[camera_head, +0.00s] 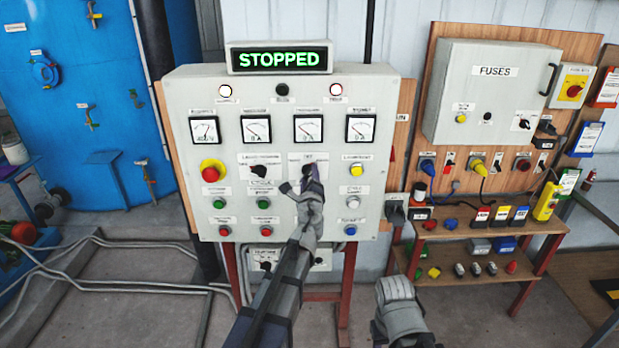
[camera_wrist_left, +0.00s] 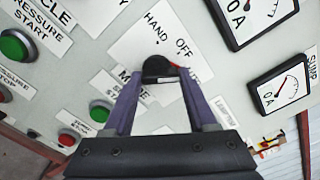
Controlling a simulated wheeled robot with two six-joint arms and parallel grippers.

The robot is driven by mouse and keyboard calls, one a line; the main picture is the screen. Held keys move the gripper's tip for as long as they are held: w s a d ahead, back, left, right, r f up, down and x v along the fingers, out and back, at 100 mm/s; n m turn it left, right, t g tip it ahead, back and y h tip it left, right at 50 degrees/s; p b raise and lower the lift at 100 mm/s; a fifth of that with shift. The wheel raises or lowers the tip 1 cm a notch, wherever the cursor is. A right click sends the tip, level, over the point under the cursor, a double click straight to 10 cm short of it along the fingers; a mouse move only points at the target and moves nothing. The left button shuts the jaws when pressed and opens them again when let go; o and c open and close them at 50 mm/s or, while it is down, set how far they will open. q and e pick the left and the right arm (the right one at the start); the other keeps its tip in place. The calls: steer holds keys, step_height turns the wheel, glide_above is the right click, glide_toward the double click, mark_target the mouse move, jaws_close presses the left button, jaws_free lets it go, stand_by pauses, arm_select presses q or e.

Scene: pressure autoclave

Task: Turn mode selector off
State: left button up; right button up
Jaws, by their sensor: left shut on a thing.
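The mode selector is a black knob (camera_wrist_left: 158,68) on a white plate (camera_wrist_left: 150,40) with the words HAND and OFF in the left wrist view. A third position label is mostly hidden. A small red mark shows at the knob's right side; I cannot tell for sure which position it points to. My left gripper (camera_wrist_left: 160,90) has its two purple fingers shut on the knob, one on each side. In the head view my left gripper (camera_head: 314,172) is at the panel's middle and hides most of the knob.
The grey control panel (camera_head: 280,95) carries gauges, lamps, buttons and another black selector (camera_head: 258,170) to the left. A red emergency button (camera_head: 211,173) is further left. The sign (camera_head: 280,59) above reads STOPPED. A fuse box (camera_head: 490,95) and a wooden shelf (camera_head: 480,225) stand right.

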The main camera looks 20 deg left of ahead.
arm_select(q)
steer(key=n, duration=0.6)
steer(key=shift+s+a, duration=0.1)
steer(key=shift+a, duration=0.05)
steer(key=shift+n, duration=0.3)
stand_by(0.4)
steer(key=o, duration=1.4)
steer(key=shift+c, duration=0.2)
steer(key=v, duration=0.7)
steer(key=shift+s, duration=0.4)
